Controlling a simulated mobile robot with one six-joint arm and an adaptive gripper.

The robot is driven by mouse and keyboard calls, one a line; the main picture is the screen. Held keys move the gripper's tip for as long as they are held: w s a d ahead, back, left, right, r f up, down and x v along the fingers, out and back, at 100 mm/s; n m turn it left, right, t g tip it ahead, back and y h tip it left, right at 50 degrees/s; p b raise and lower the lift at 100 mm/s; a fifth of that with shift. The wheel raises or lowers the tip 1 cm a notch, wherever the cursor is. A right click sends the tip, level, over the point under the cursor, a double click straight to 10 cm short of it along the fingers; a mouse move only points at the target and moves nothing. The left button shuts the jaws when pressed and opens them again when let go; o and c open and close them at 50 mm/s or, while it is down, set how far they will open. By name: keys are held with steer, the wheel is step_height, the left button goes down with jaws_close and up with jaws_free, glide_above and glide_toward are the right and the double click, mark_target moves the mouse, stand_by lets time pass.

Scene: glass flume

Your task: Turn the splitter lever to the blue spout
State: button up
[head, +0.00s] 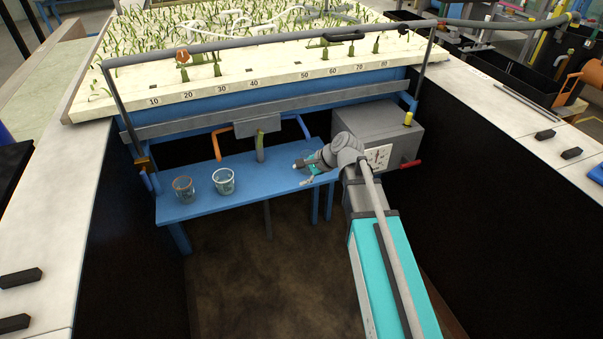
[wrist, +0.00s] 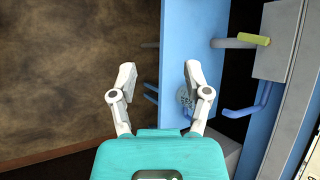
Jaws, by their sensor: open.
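The splitter is a grey box (head: 258,125) on the flume's front edge, with a yellow-green lever (head: 261,139) at its front. An orange spout (head: 217,142) is at its left and a blue spout (head: 303,128) at its right. In the wrist view the lever (wrist: 255,39) and blue spout (wrist: 247,105) are at right. I cannot tell which spout the lever points to. My gripper (head: 303,166) is right of the lever, above the blue bench, apart from it. In the wrist view my gripper (wrist: 160,72) is open, with nothing held.
Two clear beakers (head: 183,190) (head: 223,182) stand on the blue bench (head: 200,210) at left. In the wrist view a clear round thing (wrist: 184,97) is partly hidden by my right finger. A grey cabinet (head: 395,125) with a red handle (head: 411,164) stands at right.

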steer(key=s+d+f+n+g+h, duration=0.1)
steer(key=s+d+f+n+h, duration=0.1)
steer(key=s+d+n+h, duration=0.2)
steer(key=s+d+f+n+g+h, duration=0.2)
steer(key=s+d+f+n+h, duration=0.1)
steer(key=s+d+n, duration=0.5)
steer(key=s+h, duration=0.1)
steer(key=s, duration=0.2)
steer(key=shift+s+g, duration=0.3)
